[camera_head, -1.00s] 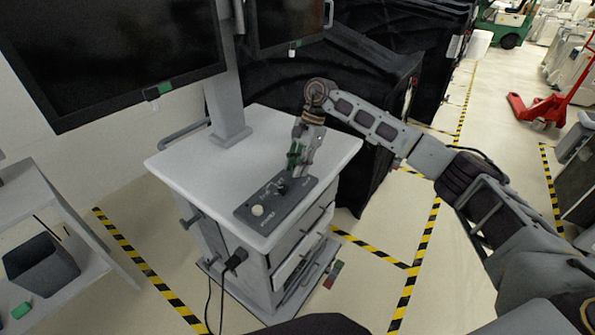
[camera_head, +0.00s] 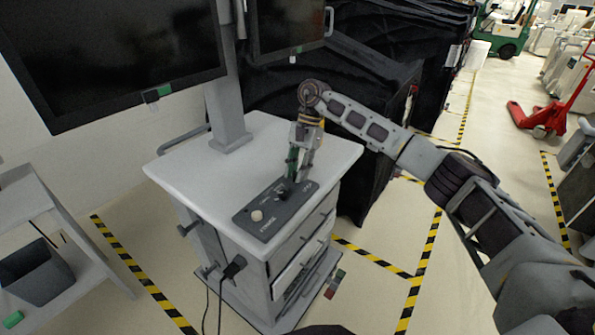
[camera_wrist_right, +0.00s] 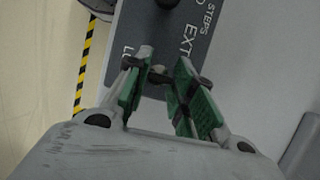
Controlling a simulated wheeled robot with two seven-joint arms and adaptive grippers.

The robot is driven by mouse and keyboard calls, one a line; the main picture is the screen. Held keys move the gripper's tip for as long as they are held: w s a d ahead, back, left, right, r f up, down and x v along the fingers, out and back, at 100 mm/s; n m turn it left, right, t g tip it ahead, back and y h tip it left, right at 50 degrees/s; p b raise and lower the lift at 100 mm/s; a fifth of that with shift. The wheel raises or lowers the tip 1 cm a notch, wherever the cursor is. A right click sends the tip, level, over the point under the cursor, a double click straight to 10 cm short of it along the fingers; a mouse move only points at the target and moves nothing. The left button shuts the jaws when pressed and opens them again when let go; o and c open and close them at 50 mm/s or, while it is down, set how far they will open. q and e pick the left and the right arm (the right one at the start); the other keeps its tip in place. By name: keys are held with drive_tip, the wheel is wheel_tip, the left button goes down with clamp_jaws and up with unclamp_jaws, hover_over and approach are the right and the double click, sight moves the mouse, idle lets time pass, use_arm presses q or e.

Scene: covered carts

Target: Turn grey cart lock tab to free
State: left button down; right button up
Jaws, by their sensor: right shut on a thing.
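The grey cart (camera_head: 190,165) stands in the middle of the head view, with a dark control panel (camera_head: 272,218) on its top. The panel carries a pale round button (camera_head: 257,215) and a dark knob (camera_head: 281,194). My right gripper (camera_head: 294,177) points down at the panel's far right end. My left gripper is out of view.
A large black monitor (camera_head: 110,55) on a grey post rises behind the cart top. Black covered carts (camera_head: 365,95) stand close behind. A grey shelf with a bin (camera_head: 38,272) is at left. Striped floor tape and a red pallet jack (camera_head: 540,115) lie right.

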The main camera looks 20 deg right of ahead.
drive_tip(key=o, duration=1)
drive_tip(key=shift+v, duration=6.05)
